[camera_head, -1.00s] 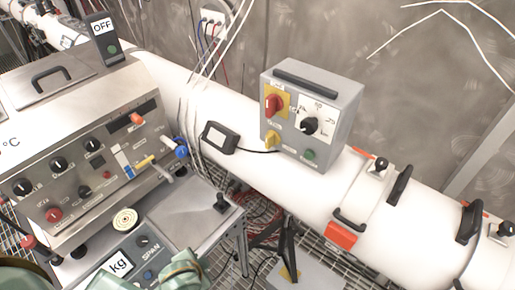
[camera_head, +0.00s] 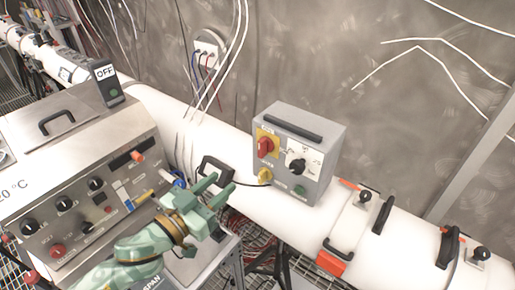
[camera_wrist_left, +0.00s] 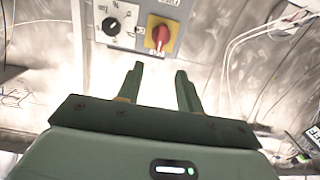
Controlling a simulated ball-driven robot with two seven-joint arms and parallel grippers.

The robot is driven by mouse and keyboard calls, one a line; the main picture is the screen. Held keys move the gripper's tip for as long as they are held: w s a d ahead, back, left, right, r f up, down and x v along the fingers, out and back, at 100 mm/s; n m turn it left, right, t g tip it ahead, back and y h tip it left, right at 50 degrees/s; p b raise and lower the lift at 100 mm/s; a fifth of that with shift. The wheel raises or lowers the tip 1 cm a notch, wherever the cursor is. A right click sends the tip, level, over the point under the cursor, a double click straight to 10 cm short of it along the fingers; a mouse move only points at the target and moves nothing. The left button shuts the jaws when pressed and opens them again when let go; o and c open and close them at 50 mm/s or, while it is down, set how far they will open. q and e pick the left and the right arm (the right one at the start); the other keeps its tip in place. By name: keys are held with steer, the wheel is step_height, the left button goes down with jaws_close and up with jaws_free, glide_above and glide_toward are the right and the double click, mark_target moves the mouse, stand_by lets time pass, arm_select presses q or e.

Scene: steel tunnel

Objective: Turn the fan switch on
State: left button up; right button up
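A grey control box (camera_head: 322,150) sits on the white pipe in the head view. Its front has a red rotary knob (camera_head: 265,147) on a yellow plate, a black dial (camera_head: 297,166) on a white plate, a yellow knob (camera_head: 264,174) and a green button (camera_head: 299,190). The labels are too small to read, so I cannot tell which is the fan switch. My left gripper (camera_head: 221,187) is left of and below the box, apart from it. In the left wrist view its fingers (camera_wrist_left: 159,70) are apart and empty, with the red knob (camera_wrist_left: 160,36) beyond them. My right gripper is out of view.
A steel console (camera_head: 75,195) with knobs and levers fills the left, with an OFF sign (camera_head: 104,72) behind it. A small black-framed device (camera_head: 216,170) is close behind my left gripper. The white pipe (camera_head: 390,229) has clamps and handles. Cables hang from a wall socket (camera_head: 208,51).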

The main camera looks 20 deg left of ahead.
mark_target(259, 149)
arm_select(q)
steer(key=p+x, duration=0.2)
steer(key=x, duration=1.2)
steer(key=shift+w+d+p, duration=0.1)
steer(key=shift+w+p, duration=0.2)
jaws_close()
